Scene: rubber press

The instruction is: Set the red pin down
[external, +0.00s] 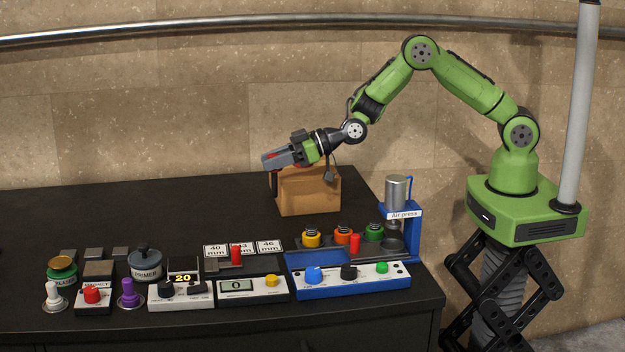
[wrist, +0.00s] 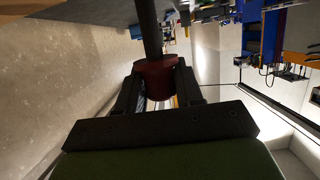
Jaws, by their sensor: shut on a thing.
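My gripper (external: 273,161) is shut on the red pin, which shows as a small red part (external: 267,156) with a dark shaft below it. The gripper holds it in the air above the black table, just left of a cardboard box. In the wrist view the red pin (wrist: 156,76) is a dark red cylinder between the fingers of my gripper (wrist: 160,84), with a dark shaft running away from it. Two other small red cylinders stand upright below, one (external: 236,256) by the number cards and one (external: 354,243) at the blue air press.
The cardboard box (external: 310,192) stands beside my gripper. The blue air press (external: 400,225) is at the table's right end. A control box with a display (external: 252,288), knobs, jars and stamps line the front. The black table (external: 120,215) is clear at the back left.

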